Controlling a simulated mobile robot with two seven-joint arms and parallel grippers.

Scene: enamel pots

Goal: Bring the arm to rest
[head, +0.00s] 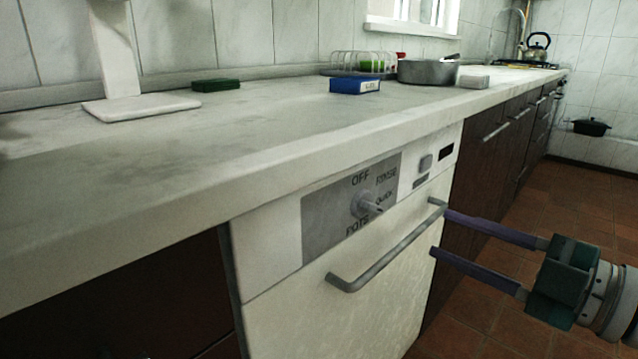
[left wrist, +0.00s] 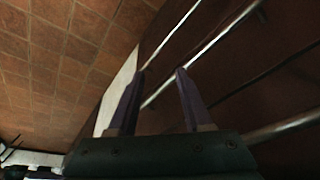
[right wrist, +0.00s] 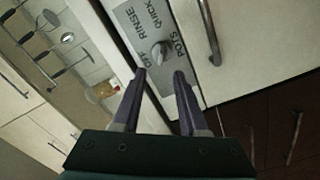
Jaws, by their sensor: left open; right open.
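My right gripper (head: 437,227) is open and empty in the head view, in front of the white dishwasher (head: 390,290) near the right end of its grey bar handle (head: 385,248). Whether a fingertip touches the handle, I cannot tell. In the right wrist view its two purple fingers (right wrist: 160,76) point toward the panel with the dial (right wrist: 160,50), with nothing between them. The dial (head: 365,204) also shows in the head view, by the words OFF, RINSE, QUICK and POTS. My left gripper (left wrist: 160,75) shows only in the left wrist view, open and empty, with dark cabinet fronts and bar handles beyond.
The counter (head: 200,140) holds a green sponge (head: 215,85), a blue box (head: 355,86), a grey pot (head: 428,71) and a wire rack (head: 362,63). A kettle (head: 537,45) stands far back. A dark pot (head: 590,127) is at the far right wall. The tiled floor (head: 580,190) looks clear.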

